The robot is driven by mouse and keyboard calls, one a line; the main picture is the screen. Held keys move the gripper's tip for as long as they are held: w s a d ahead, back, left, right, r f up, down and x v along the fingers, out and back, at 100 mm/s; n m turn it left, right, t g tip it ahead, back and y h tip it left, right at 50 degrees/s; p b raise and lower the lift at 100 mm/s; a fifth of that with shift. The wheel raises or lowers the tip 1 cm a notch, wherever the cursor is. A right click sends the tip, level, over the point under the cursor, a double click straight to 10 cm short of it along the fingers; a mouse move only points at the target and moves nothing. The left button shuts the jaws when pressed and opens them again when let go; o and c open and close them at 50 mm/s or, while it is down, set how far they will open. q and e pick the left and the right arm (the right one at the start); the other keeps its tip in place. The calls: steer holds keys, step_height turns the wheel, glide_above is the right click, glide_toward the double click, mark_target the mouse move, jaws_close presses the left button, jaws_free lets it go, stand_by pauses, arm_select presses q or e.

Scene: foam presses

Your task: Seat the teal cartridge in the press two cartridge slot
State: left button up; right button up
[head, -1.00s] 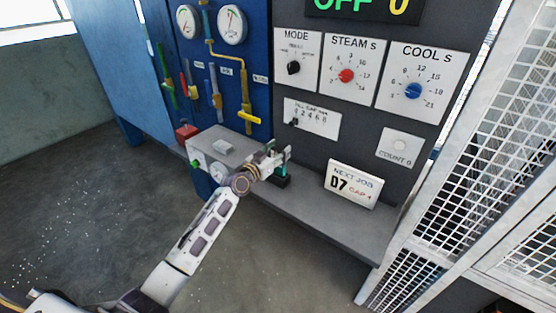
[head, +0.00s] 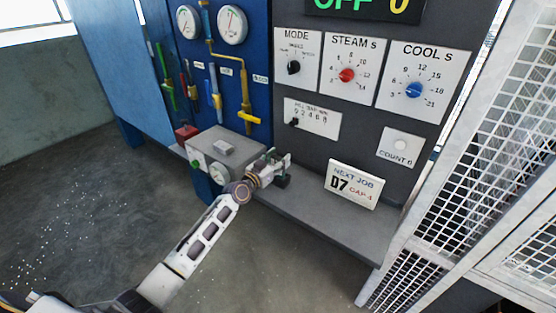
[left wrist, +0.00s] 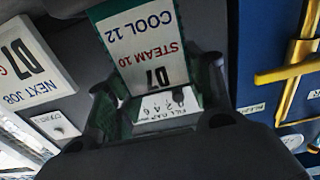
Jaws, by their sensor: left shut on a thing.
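The teal cartridge shows in the left wrist view as a plate with a white label (left wrist: 148,45) reading 07, STEAM 10, COOL 12, upside down, with teal along its edges. My left gripper (head: 276,162) is shut on it. In the head view the gripper hides nearly all of the cartridge. The gripper is just above a small black block (head: 284,182) on the grey ledge at the press front, which looks like the cartridge slot. I cannot tell whether the cartridge touches the slot or is in it. My right gripper is not in view.
The NEXT JOB 07 sign (head: 354,184) stands on the ledge (head: 318,218) to the right. A grey box (head: 238,142) with a gauge is to the left. The dark panel with MODE, STEAM and COOL dials rises behind. A mesh fence (head: 478,150) is at right.

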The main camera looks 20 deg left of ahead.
arm_select(q)
steer(key=shift+f, duration=0.1)
steer(key=o, duration=1.3)
steer(key=shift+s, duration=0.1)
steer(key=shift+b+v, duration=0.5)
steer(key=shift+v, duration=5.4)
